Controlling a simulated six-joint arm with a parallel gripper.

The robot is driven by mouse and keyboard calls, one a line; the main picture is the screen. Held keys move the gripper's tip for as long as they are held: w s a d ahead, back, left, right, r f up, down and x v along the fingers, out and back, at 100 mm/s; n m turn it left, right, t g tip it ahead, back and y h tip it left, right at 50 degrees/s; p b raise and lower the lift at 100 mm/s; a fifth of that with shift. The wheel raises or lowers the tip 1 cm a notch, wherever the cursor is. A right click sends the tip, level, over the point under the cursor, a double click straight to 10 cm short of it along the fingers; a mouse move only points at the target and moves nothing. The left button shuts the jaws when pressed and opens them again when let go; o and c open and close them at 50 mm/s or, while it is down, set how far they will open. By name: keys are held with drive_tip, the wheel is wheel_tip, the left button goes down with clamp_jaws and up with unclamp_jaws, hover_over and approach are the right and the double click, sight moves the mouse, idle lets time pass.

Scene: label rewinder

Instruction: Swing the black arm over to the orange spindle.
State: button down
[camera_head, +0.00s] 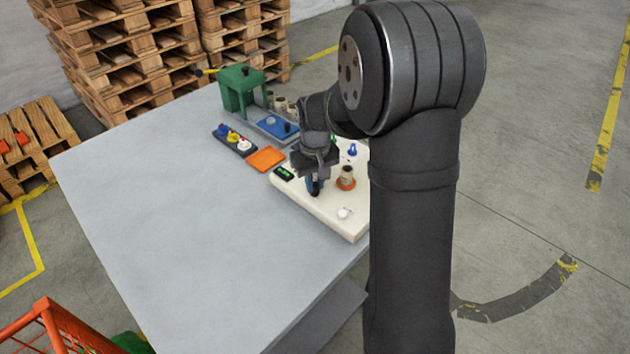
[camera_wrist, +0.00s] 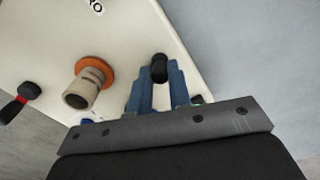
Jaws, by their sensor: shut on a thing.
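The cream rewinder base (camera_head: 325,217) lies at the table's right edge and fills much of the wrist view (camera_wrist: 100,40). The orange spindle (camera_head: 347,184), an orange disc with a beige core upright on it, also shows in the wrist view (camera_wrist: 100,67), left of my gripper. My gripper (camera_head: 315,184) points down over the base. In the wrist view its blue fingers (camera_wrist: 158,80) are shut on a black knob (camera_wrist: 159,68), apparently the end of the black arm. The rest of that arm is hidden by the gripper. A gap separates the knob from the spindle.
A black handle with a red band (camera_wrist: 15,105) stands beyond the spindle. A blue peg (camera_head: 352,150), white knob (camera_head: 345,213) and green display (camera_head: 284,174) are on the base. An orange tray (camera_head: 266,159) and button box (camera_head: 234,140) sit nearby. The table's left is clear.

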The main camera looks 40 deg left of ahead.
drive_tip(key=shift+a, duration=0.1)
drive_tip(key=m, duration=0.1)
drive_tip(key=a+m, duration=0.1)
drive_tip(key=m, duration=0.1)
drive_tip(key=a+m, duration=0.1)
drive_tip(key=shift+s+m, duration=0.3)
drive_tip(key=a+m, duration=0.1)
drive_tip(key=m, duration=0.2)
drive_tip(key=shift+w+a, duration=0.1)
drive_tip(key=shift+a, duration=0.3)
drive_tip(key=shift+w+a+m, duration=0.1)
drive_tip(key=shift+a+m, duration=0.2)
drive_tip(key=shift+m, duration=0.4)
drive_tip(key=shift+w+a+m, duration=0.1)
drive_tip(key=shift+a+m, duration=0.15)
drive_tip(key=shift+m, duration=0.45)
drive_tip(key=c, duration=1.3)
unclamp_jaws()
drive_tip(key=shift+r, duration=0.1)
wheel_tip(320, 180, up, 17)
drive_tip(key=shift+r, duration=0.15)
